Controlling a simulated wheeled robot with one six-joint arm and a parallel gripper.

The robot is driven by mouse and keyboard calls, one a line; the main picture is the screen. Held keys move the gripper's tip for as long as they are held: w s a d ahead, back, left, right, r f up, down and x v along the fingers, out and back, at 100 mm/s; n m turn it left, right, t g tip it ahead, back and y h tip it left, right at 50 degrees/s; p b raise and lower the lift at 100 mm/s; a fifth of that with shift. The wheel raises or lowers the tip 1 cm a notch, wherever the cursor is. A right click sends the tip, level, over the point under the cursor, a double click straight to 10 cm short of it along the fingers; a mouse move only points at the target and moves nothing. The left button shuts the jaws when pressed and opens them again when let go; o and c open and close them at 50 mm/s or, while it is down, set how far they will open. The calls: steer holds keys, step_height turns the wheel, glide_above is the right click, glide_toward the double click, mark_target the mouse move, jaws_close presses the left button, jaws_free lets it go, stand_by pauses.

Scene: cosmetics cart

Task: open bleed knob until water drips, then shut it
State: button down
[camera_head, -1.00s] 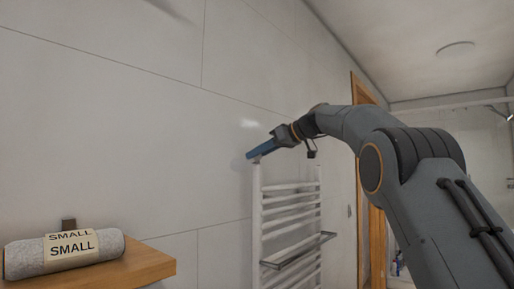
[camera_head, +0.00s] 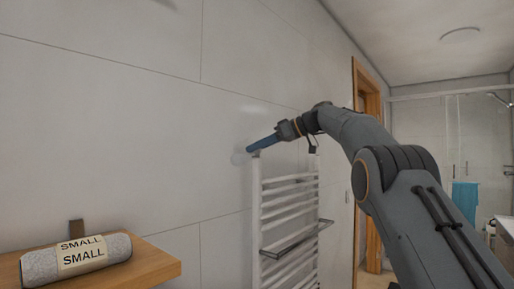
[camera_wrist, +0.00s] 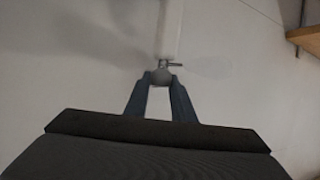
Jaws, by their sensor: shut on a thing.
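The bleed knob (camera_wrist: 161,77) is a small grey round piece between my fingertips in the wrist view. A small metal valve fitting (camera_wrist: 173,63) shows just beyond it, at the end of a white radiator tube. My gripper (camera_wrist: 161,82) is shut on the knob, one blue finger on each side. In the head view my gripper (camera_head: 250,149) reaches the top left corner of the white towel radiator (camera_head: 257,205). The knob is too small or hidden to make out there. I see no water drops in either view.
A rolled grey towel labelled SMALL (camera_head: 76,259) lies on a wooden shelf (camera_head: 150,265) at the lower left. A wooden door frame (camera_head: 366,100) stands right of the radiator. A turquoise towel (camera_head: 465,198) hangs by the shower. A faint pale round patch (camera_head: 238,158) shows beside my fingertips.

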steer(key=c, duration=1.5)
jaws_free()
steer(key=shift+f, duration=0.1)
steer(key=shift+d, duration=0.1)
steer(key=shift+b+v, duration=1)
steer(key=shift+v, duration=2.85)
